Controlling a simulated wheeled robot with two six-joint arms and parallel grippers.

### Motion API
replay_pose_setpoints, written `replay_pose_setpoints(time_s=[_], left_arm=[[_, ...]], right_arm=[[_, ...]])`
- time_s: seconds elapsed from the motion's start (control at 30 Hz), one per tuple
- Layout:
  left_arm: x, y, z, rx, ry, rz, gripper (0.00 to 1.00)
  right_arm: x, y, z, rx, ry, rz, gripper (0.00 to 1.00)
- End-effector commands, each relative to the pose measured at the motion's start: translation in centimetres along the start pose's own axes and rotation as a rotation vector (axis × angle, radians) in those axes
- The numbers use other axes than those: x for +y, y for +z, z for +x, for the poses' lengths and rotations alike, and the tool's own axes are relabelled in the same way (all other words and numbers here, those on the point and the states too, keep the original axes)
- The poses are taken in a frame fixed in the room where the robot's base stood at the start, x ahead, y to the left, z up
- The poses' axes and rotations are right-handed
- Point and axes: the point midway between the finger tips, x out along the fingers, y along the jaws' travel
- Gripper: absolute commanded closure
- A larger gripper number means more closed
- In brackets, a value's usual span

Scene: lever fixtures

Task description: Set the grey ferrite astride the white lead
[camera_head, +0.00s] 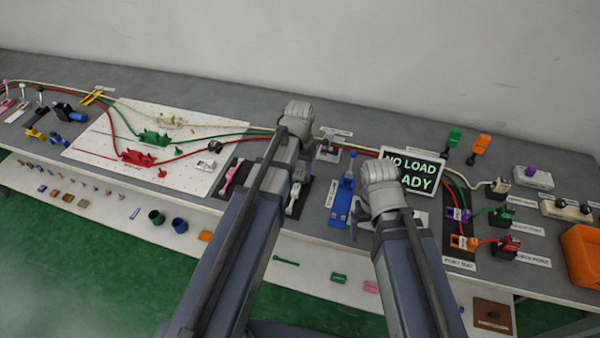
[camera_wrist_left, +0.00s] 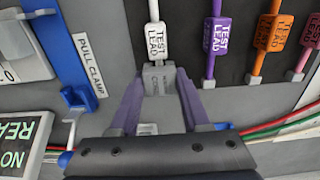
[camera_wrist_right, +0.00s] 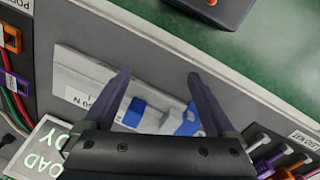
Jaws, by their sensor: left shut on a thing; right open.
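The grey ferrite (camera_wrist_left: 157,82) is a small block with lettering, held between the purple fingers of my left gripper (camera_wrist_left: 159,85) in the left wrist view. The white lead (camera_wrist_left: 153,40), with a TEST LEAD tag, runs down to the ferrite; I cannot tell whether the ferrite straddles it or only hides its end. In the head view the white lead (camera_head: 293,199) lies beside my left arm, whose fingertips are hidden. My right gripper (camera_wrist_right: 158,78) is open and empty above a white plate (camera_wrist_right: 88,78) with a blue part (camera_wrist_right: 180,125).
Purple (camera_wrist_left: 214,35), orange (camera_wrist_left: 271,33) and pink (camera_wrist_left: 311,32) leads lie beside the white one. A blue pull clamp (camera_head: 341,196) stands to its right in the head view, near a lit display (camera_head: 413,170). Red and green wires (camera_wrist_left: 285,125) run close by.

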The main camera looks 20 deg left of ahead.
Motion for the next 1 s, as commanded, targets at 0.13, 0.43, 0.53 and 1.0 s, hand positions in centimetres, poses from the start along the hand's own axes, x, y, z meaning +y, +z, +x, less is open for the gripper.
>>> replay_pose_setpoints(time_s=[0.13, 0.43, 0.53, 1.0], left_arm=[[0.0, 0.0, 0.4, 0.0, 0.0, 0.0, 1.0], [0.0, 0.0, 0.4, 0.0, 0.0, 0.0, 1.0], [0.0, 0.0, 0.5, 0.0, 0.0, 0.0, 1.0], [0.0, 0.0, 1.6, 0.0, 0.0, 0.0, 1.0]], right_arm=[[0.0, 0.0, 0.4, 0.0, 0.0, 0.0, 0.09], [0.0, 0.0, 0.4, 0.0, 0.0, 0.0, 0.09], [-0.1, 0.0, 0.5, 0.0, 0.0, 0.0, 0.09], [-0.2, -0.1, 1.6, 0.0, 0.0, 0.0, 0.09]])
